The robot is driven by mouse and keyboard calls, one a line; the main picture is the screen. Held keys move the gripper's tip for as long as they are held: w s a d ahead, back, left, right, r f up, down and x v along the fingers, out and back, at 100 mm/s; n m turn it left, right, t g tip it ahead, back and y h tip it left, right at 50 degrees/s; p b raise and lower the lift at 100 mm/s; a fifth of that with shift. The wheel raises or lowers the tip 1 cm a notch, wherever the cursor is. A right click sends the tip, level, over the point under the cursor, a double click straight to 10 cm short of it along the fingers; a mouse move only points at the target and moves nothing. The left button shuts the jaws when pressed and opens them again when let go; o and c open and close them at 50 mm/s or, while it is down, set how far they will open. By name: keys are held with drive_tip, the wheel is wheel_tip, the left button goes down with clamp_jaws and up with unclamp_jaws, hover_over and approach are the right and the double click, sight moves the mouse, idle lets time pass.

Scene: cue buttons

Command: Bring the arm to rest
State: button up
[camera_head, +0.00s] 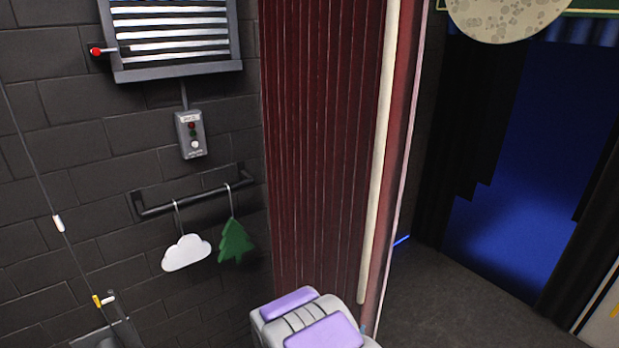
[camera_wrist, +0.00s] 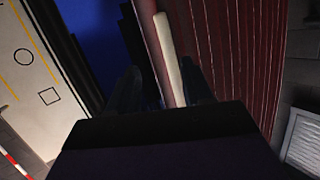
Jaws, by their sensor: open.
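My arm (camera_head: 312,322), grey with purple panels, shows at the bottom middle of the head view, in front of the foot of a dark red curtain (camera_head: 320,140). Its lower part is cut off by the picture edge. My gripper (camera_wrist: 160,88) shows in the wrist view as two dark fingers standing apart above a dark body. It is open, and I see nothing held between the fingers. A pale upright pole (camera_wrist: 169,60) and the red curtain (camera_wrist: 235,60) appear beyond the fingers; I cannot tell how far away they are.
On the left wall are a button box (camera_head: 190,134) and a rail (camera_head: 190,194) with a hanging white cloud (camera_head: 187,253) and green tree (camera_head: 235,241). A blue-lit opening (camera_head: 520,210) lies right of the curtain. The grey floor (camera_head: 450,300) before it is clear.

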drive_tip(key=s+a+n+g+y+b, duration=0.2)
drive_tip(key=s+a+g+y+b, duration=0.5)
drive_tip(key=s, duration=0.4)
drive_tip(key=s+d+r+n+g+b, duration=0.2)
drive_tip(key=s+d+r+g+b, duration=0.1)
drive_tip(key=s, duration=1.1)
drive_tip(key=s+d+r+n+g+h+b, duration=0.1)
drive_tip(key=s+d+g, duration=0.4)
drive_tip(key=s, duration=0.8)
drive_tip(key=shift+s+d+r+n+g+b, duration=0.4)
drive_tip(key=shift+d+r+b, duration=0.5)
drive_tip(key=shift+b, duration=0.35)
drive_tip(key=shift+w, duration=0.1)
